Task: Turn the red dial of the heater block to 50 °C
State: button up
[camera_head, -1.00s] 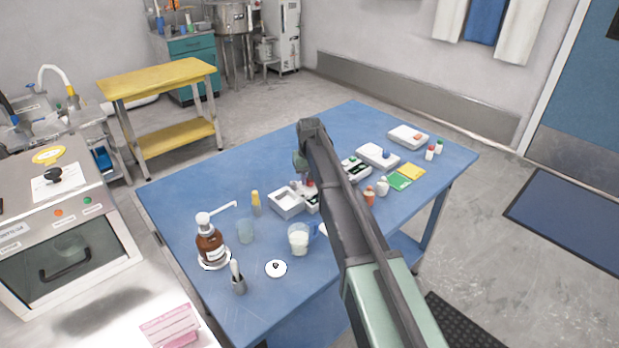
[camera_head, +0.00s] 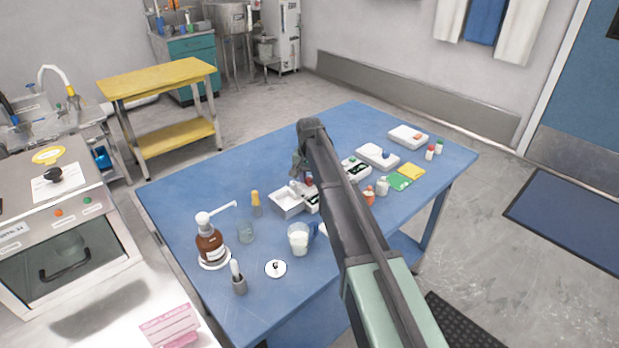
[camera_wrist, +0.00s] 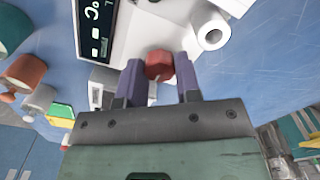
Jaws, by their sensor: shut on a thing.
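The red dial (camera_wrist: 159,66) sits on the white heater block (camera_wrist: 140,38) in the wrist view. A dark display (camera_wrist: 94,22) with a °C sign lies left of the dial; its full reading is cut off. My gripper (camera_wrist: 159,72) has its two purple fingers on either side of the dial, shut on it. In the head view the white heater block (camera_head: 288,203) stands mid-table, and my gripper (camera_head: 303,172) is over its back right part. The arm largely hides the dial there. I cannot read the dial's setting.
A white cylinder (camera_wrist: 212,35) stands close right of the dial. A brown pump bottle (camera_head: 209,243), a beaker of white stuff (camera_head: 299,240) and a yellow-capped bottle (camera_head: 256,204) stand nearby. Other white devices (camera_head: 377,156) stand to the right. The table's left back (camera_head: 200,170) is clear.

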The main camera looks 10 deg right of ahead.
aim_at(310, 179)
jog(key=o, duration=0.9)
notch_tip(310, 179, up, 11)
jog(key=p, duration=1)
jog(key=shift+f+p, duration=0.1)
jog(key=shift+p, duration=0.3)
